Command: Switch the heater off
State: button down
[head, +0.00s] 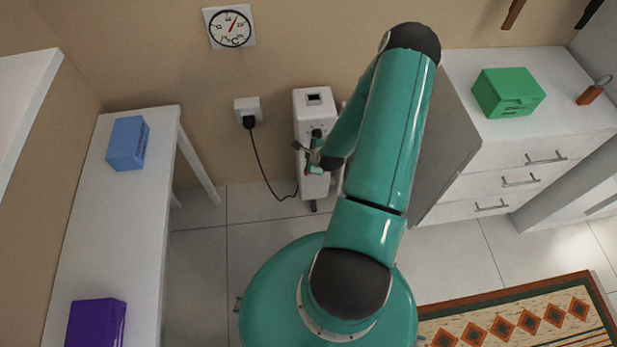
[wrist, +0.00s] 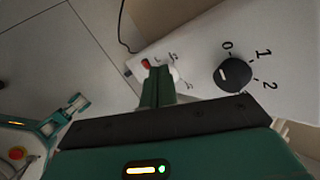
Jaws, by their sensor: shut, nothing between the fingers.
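The white heater (head: 313,100) stands on the floor against the back wall, partly hidden behind my arm. The wrist view shows its white panel (wrist: 200,40) close up. A black knob (wrist: 233,74) there has the marks 0, 1 and 2 around it; I cannot tell which mark it points to. A small red part (wrist: 146,64) sits left of the knob, beside small marks. My gripper (wrist: 158,72) is shut and empty, in front of the panel between the red part and the knob; touching is not clear. In the head view my gripper (head: 308,158) is at the heater's front.
A black cord runs from the wall socket (head: 247,107) towards the heater's base. A white table (head: 125,215) with a blue box (head: 128,143) and a purple box (head: 96,322) is at left. A white drawer unit (head: 530,130) with a green box (head: 508,92) is at right.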

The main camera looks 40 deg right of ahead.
jog(key=s+a+f+m+h, duration=0.2)
jog(key=s+f+m, duration=0.1)
jog(key=f+m, duration=0.4)
jog(key=s+a+f+m+t+h, duration=0.1)
jog(key=s+a+f+m+h, duration=0.1)
jog(key=s+f+m, duration=0.2)
jog(key=shift+s+f+m, duration=0.2)
jog(key=shift+f+m, duration=1.6)
jog(key=shift+m, duration=0.3)
jog(key=w+d+r+x, duration=0.1)
jog(key=r+x, duration=0.1)
jog(key=x, duration=1.1)
jog(key=shift+w+r, duration=0.15)
